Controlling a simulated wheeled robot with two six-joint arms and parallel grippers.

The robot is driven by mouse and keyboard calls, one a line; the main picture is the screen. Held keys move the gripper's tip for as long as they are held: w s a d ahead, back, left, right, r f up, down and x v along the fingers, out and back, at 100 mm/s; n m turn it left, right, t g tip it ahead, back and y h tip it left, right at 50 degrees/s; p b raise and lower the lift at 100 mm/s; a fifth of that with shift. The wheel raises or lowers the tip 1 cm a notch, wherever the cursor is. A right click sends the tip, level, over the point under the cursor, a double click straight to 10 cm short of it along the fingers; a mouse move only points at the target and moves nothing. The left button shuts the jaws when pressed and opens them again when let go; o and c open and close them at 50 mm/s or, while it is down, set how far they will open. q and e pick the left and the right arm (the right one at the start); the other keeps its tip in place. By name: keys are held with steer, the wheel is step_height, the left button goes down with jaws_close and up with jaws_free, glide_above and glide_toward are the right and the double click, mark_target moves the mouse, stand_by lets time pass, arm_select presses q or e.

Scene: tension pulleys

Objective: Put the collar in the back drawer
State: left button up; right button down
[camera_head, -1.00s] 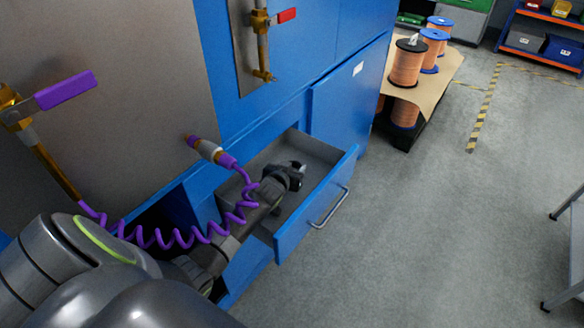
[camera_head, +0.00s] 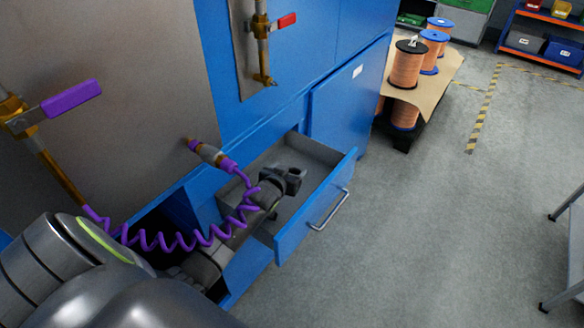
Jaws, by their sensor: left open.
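The drawer (camera_head: 315,212) with a blue front and grey inside stands pulled out of the blue cabinet. My left gripper (camera_head: 294,179) is over the open drawer, within its outline, with its jaws open. I cannot make out the collar; it may be hidden in the drawer behind the gripper and wrist. My right gripper is not in view.
A coiled purple hose (camera_head: 185,241) hangs across my left arm, close to the drawer. A purple-handled valve (camera_head: 70,98) and a red-handled valve (camera_head: 286,20) are on the cabinet. Orange spools (camera_head: 406,65) stand beyond it.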

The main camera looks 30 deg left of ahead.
arm_select(q)
steer(key=v, duration=0.3)
steer(key=shift+s+r, duration=0.1)
steer(key=shift+s, duration=0.2)
steer(key=shift+s+d+r, duration=0.15)
steer(key=shift+s+r, duration=0.1)
steer(key=shift+s, duration=0.3)
